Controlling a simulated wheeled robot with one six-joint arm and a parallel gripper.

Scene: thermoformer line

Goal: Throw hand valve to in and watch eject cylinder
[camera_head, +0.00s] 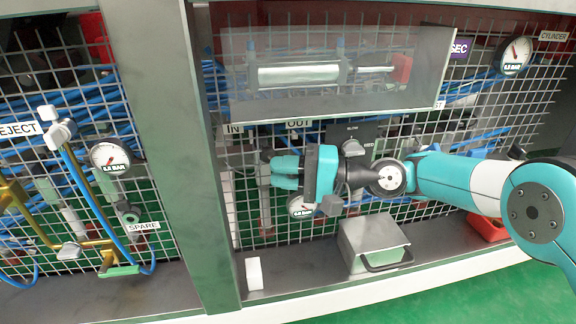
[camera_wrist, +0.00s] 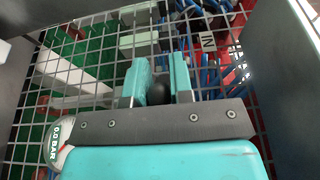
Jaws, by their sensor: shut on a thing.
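My gripper (camera_head: 274,172) is below the IN and OUT labels, in front of the mesh panel. In the wrist view my gripper (camera_wrist: 165,90) has its teal fingers on both sides of a dark round knob (camera_wrist: 158,92), the hand valve's lever end as far as I can tell. The IN label (camera_head: 234,128) is up and left of the fingers in the head view; the OUT label (camera_head: 298,124) is above them. The eject cylinder (camera_head: 300,74) is behind a clear guard, its rod (camera_head: 374,69) reaching right to a red block (camera_head: 401,69). The valve body is mostly hidden.
A grey post (camera_head: 165,120) stands left of my gripper. A gauge (camera_head: 301,206) sits just below it. A metal box with a handle (camera_head: 372,243) and a white block (camera_head: 254,273) stand on the ledge. A clear guard (camera_head: 335,108) juts out above.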

